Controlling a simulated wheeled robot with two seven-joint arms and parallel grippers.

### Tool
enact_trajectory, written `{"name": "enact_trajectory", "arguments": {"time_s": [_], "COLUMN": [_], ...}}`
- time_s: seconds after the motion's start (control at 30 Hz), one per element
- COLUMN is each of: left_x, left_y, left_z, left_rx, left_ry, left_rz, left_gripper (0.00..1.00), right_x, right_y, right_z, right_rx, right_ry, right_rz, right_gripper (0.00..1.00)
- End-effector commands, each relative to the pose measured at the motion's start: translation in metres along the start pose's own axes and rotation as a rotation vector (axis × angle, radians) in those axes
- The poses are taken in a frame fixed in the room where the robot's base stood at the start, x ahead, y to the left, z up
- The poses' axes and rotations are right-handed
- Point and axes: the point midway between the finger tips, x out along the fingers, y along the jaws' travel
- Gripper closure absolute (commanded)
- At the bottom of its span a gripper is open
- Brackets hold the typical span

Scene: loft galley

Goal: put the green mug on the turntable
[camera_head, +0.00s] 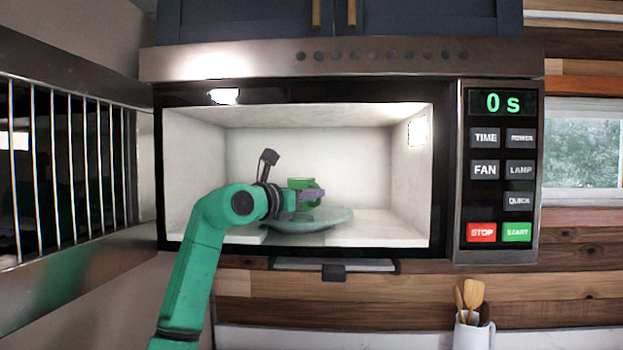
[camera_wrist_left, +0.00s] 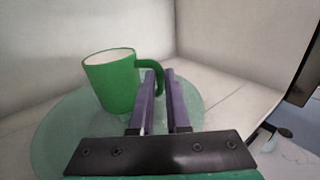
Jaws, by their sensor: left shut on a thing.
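The green mug (camera_head: 300,184) is inside the open microwave, at the turntable; my gripper partly hides it in the head view. In the left wrist view the mug (camera_wrist_left: 110,82) is upright, white inside, with its handle toward my fingers. The glass turntable (camera_head: 335,218) lies on the microwave floor and shows below the mug in the wrist view (camera_wrist_left: 60,135). My left gripper (camera_head: 312,194) is shut on the mug's handle, its purple fingers (camera_wrist_left: 160,85) on either side of it. I cannot tell whether the mug's base touches the glass. My right gripper is not in view.
The microwave's cavity walls (camera_head: 190,150) surround my left gripper closely. The open barred door (camera_head: 70,160) stands at the left. The control panel (camera_head: 500,165) reads 0 s. A utensil holder (camera_head: 473,335) stands at the lower right. The right part of the cavity floor is clear.

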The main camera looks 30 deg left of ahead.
Motion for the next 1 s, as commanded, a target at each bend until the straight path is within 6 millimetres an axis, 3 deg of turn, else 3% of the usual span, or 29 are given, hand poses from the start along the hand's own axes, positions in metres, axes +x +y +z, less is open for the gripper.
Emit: {"name": "enact_trajectory", "arguments": {"time_s": [0.07,0.43,0.5,0.53,0.87,1.0], "left_x": [0.002,0.003,0.003,0.003,0.003,-0.015], "left_y": [0.001,0.002,0.002,0.002,0.002,0.003], "left_z": [0.0,-0.008,-0.009,-0.009,-0.006,-0.011], "left_rx": [-0.001,0.001,-0.001,-0.001,-0.001,0.003], "left_ry": [-0.004,-0.006,-0.003,-0.002,-0.003,-0.006], "left_rz": [-0.001,0.001,0.0,0.0,-0.001,0.003], "left_gripper": [1.0,1.0,0.67,0.56,0.56,0.56], "right_x": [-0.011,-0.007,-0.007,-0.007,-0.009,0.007], "right_y": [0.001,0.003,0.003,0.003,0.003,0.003], "right_z": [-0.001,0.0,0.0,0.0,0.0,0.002], "right_rx": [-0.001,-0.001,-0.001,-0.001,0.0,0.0], "right_ry": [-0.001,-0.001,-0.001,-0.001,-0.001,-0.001], "right_rz": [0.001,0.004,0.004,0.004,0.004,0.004], "right_gripper": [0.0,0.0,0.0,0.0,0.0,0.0]}}
